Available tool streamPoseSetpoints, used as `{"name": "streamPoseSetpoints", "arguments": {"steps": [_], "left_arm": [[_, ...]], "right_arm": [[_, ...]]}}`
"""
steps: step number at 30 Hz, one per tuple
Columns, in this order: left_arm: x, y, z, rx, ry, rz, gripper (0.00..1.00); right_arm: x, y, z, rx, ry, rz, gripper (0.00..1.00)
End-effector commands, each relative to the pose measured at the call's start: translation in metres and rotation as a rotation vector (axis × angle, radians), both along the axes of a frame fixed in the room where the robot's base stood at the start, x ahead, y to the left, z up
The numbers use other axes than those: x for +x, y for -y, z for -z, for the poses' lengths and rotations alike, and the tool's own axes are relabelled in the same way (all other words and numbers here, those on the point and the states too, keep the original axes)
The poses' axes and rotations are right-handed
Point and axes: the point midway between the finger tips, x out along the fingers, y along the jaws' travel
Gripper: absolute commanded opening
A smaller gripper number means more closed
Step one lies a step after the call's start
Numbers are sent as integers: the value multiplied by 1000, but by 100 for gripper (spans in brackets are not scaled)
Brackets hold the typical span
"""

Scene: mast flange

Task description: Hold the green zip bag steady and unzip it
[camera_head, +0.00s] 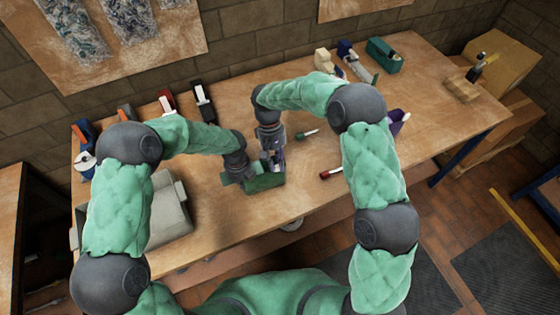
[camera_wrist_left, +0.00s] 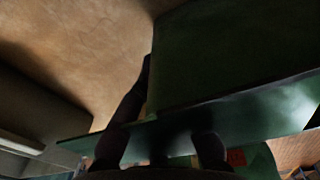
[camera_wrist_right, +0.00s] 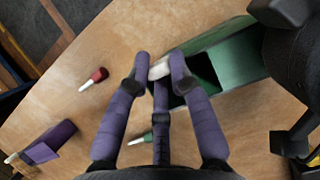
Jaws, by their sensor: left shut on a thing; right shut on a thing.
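The green zip bag (camera_head: 266,182) stands near the middle front of the workbench, and its green side (camera_wrist_right: 238,52) with a dark opening shows in the right wrist view. My left gripper (camera_head: 240,172) is shut on the bag's left end. In the left wrist view its dark fingers (camera_wrist_left: 160,145) straddle a green edge of the bag (camera_wrist_left: 230,55). My right gripper (camera_head: 274,160) is above the bag's right end. In the right wrist view its purple fingers are shut on a pale zip pull (camera_wrist_right: 160,69) at the end of the bag. The zip line itself is mostly hidden.
A grey open bin (camera_head: 172,222) stands on the workbench (camera_head: 345,215) left of the bag. A purple object (camera_head: 398,119) is behind my right arm. Several tools line the back edge.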

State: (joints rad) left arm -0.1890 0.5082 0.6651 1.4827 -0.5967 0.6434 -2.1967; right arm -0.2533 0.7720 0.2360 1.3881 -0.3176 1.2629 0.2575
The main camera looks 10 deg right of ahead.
Motion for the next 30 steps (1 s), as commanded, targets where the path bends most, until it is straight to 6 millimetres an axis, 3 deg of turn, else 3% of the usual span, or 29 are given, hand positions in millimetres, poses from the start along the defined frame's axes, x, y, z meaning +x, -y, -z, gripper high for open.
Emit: {"name": "streamPoseSetpoints", "arguments": {"steps": [5,12,13,15,16,26,30], "left_arm": [[1,0,-1,-1,3,-1,0],[1,0,-1,-1,3,-1,0],[2,0,-1,-1,3,-1,0],[2,0,-1,-1,3,-1,0],[1,0,-1,-1,3,-1,0],[1,0,0,0,2,0,0],[1,0,0,-1,1,0,0]], "right_arm": [[-8,-26,1,0,-4,-4,0],[-8,-27,1,0,-4,-2,0],[-8,-27,1,0,-5,-2,24],[-8,-27,1,0,-5,-2,44],[-8,-26,1,0,-4,-2,47],[-7,-27,-1,0,-1,-1,47],[-2,-28,-11,1,2,-1,47]]}}
